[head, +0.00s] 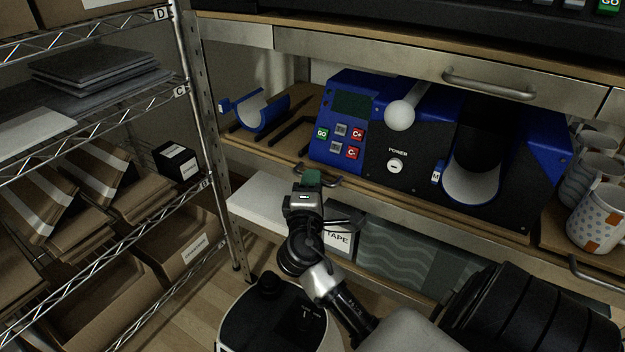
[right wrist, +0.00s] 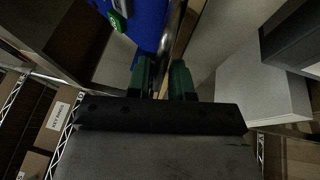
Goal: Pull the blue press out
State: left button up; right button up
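The blue press (head: 375,150) is a blue and black machine with a white-knobbed lever, a small screen and coloured buttons. It stands on a wooden pull-out shelf (head: 400,190) with a metal front, under a counter. A curved metal handle (head: 328,178) is on the left of that front. My right gripper (head: 308,180) is at this handle. In the right wrist view its green fingers (right wrist: 162,80) are close together, one on each side of the metal handle bar (right wrist: 177,35); they look shut on it. The fingertips' contact is partly hidden. My left gripper is not in view.
A wire rack (head: 195,100) with cardboard boxes stands at left. Patterned mugs (head: 597,215) sit on a neighbouring shelf at right. A blue cradle-shaped part (head: 262,112) lies left of the press. Below are a white box (head: 262,205) and a tape box (head: 339,243).

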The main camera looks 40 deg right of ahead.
jog(key=shift+w+d+r, duration=0.1)
jog(key=shift+w+d, duration=0.25)
jog(key=shift+d, duration=0.05)
grip_shut()
